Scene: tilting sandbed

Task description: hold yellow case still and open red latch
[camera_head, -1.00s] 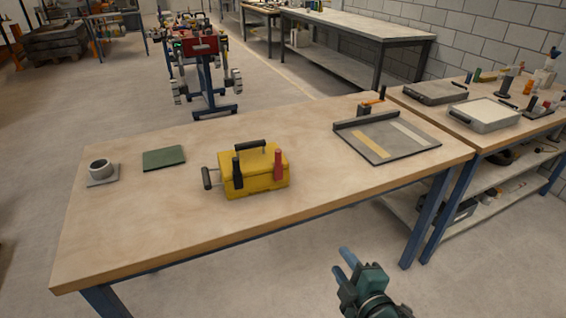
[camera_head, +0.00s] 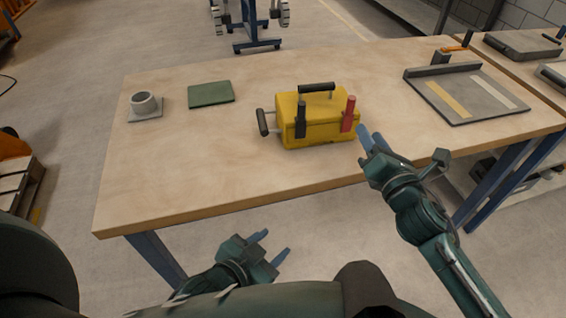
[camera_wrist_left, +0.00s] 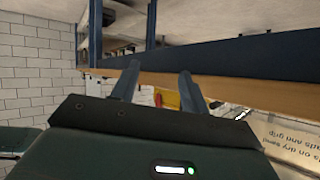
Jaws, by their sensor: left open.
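The yellow case (camera_head: 325,133) stands upright on the wooden table, with a black top handle (camera_head: 316,88) and a black side handle (camera_head: 262,122) at its left. Its front carries a black latch (camera_head: 300,120) and, at the right, the upright red latch (camera_head: 348,114). My right gripper (camera_head: 370,134) is just right of the case's front corner, close to the red latch; its fingers look apart and hold nothing. My left gripper (camera_head: 275,244) is open and empty, in front of the table's near edge and below the case. It also shows in the left wrist view (camera_wrist_left: 158,82).
The wooden table (camera_head: 200,140) also bears a grey cup (camera_head: 145,103) on a plate, a green mat (camera_head: 211,94) and a grey tray (camera_head: 465,96) with strips. The table's front edge lies between my left gripper and the case. The table around the case is clear.

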